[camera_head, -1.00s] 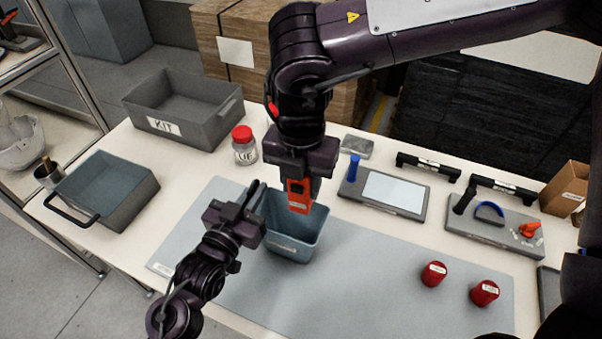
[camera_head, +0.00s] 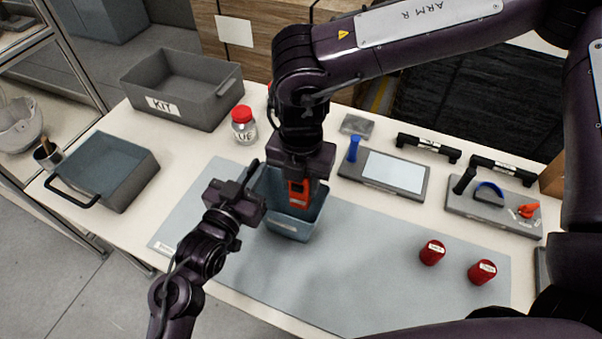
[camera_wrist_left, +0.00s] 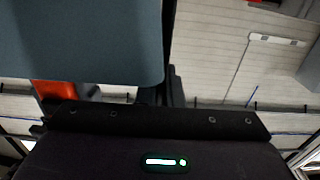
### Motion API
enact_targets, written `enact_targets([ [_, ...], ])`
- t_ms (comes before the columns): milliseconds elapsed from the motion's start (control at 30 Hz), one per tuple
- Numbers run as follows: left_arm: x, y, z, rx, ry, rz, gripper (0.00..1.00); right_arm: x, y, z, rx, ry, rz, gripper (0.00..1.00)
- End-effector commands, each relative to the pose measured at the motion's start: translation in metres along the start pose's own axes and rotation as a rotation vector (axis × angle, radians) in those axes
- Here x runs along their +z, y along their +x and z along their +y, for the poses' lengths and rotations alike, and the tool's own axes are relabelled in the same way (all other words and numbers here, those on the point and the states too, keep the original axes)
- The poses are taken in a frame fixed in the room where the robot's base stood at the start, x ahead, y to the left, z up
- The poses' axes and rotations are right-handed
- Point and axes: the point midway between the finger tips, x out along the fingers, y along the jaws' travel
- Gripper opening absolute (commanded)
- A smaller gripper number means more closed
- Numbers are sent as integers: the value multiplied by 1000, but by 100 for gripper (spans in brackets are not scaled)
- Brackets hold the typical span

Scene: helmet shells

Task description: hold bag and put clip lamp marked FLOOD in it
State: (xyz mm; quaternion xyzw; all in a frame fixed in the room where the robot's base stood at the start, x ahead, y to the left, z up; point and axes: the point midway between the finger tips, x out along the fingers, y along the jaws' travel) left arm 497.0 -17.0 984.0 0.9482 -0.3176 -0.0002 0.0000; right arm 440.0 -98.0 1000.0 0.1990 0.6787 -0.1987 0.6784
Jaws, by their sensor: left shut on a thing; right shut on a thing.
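The blue-grey open-topped bag (camera_head: 288,229) stands upright on the grey mat. My left gripper (camera_head: 252,178) is shut on the left side of its rim. In the left wrist view the bag's wall (camera_wrist_left: 80,45) fills the upper left. My right gripper (camera_head: 300,178) points straight down over the bag's opening, shut on the orange-red clip lamp (camera_head: 298,193). The lamp's lower part is inside the bag's opening, below the rim. The lettering on the lamp is too small to read. An orange-red patch, likely the lamp, shows in the left wrist view (camera_wrist_left: 55,92).
A grey KIT bin (camera_head: 205,117) and a red-lidded jar (camera_head: 243,125) stand behind the bag. A handled grey tray (camera_head: 135,186) is at the left. Two red cylinders (camera_head: 432,253) stand on the mat (camera_head: 355,290) at the right. Tool boards (camera_head: 405,192) lie at the back right.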

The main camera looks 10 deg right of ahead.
Motion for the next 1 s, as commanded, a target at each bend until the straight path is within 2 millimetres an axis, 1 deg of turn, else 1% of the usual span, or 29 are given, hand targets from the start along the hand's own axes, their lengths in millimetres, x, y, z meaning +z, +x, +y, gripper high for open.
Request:
enact_targets([
  [500, 0, 0, 0, 0, 0, 0, 0, 0, 31, 0, -1, 0, 1, 12],
  [633, 0, 0, 0, 0, 0, 0, 0, 0, 35, 0, -1, 0, 0, 12],
  [900, 0, 0, 0, 0, 0, 0, 0, 0, 36, 0, 0, 0, -1, 12],
  [933, 0, 0, 0, 0, 0, 0, 0, 0, 36, 0, 0, 0, -1, 39],
  [1000, 0, 0, 0, 0, 0, 0, 0, 0, 36, 0, 0, 0, -1, 48],
])
